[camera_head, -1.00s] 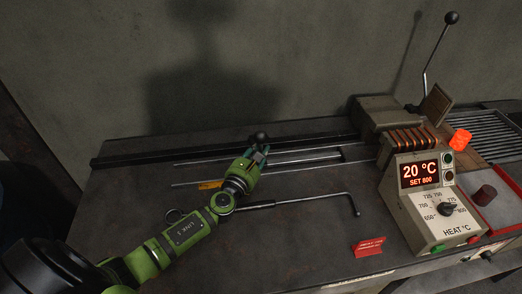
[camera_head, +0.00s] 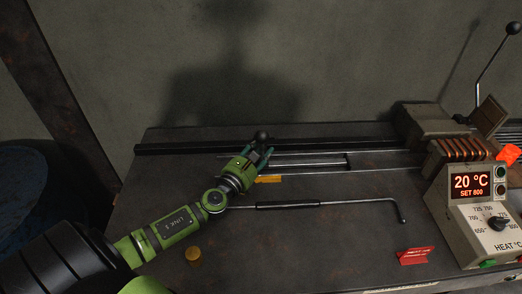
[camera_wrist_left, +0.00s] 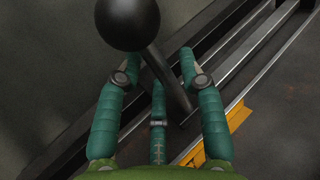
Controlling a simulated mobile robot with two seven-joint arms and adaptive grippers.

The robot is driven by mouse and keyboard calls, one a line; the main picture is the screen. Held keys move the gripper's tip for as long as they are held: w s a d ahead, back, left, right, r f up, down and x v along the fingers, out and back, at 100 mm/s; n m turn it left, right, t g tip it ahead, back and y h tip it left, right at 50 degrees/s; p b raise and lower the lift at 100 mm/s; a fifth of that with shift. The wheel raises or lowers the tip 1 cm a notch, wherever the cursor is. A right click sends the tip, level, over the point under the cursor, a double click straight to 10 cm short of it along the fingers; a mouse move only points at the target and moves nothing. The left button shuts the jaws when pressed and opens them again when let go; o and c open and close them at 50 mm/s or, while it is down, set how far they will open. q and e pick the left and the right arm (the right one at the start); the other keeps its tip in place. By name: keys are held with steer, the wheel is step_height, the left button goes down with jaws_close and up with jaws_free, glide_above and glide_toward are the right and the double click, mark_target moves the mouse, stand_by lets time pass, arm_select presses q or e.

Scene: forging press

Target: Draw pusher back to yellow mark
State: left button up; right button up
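The pusher handle is a rod with a black ball knob (camera_head: 262,136), at the rail assembly along the back of the bench. It also shows large in the left wrist view (camera_wrist_left: 128,22). My left gripper (camera_head: 258,157) is at the rod just below the knob. In the left wrist view its teal fingers (camera_wrist_left: 160,68) bend in around the rod, with small gaps seen beside it. The yellow mark (camera_head: 268,179) lies on the near side of the rails, just in front of and slightly right of the handle. My right gripper is not in view.
A bent metal rod tool (camera_head: 340,203) lies in front of the rails. A red tag (camera_head: 414,256) and a heater box (camera_head: 480,214) reading 20 °C stand to the right. A round orange-yellow piece (camera_head: 193,254) lies near my arm. The front-middle bench is clear.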

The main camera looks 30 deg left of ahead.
arm_select(q)
steer(key=s, duration=1)
steer(key=shift+s+d, duration=0.3)
steer(key=shift+s, duration=0.7)
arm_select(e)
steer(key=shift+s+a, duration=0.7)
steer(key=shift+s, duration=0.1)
arm_select(q)
steer(key=shift+r, duration=0.15)
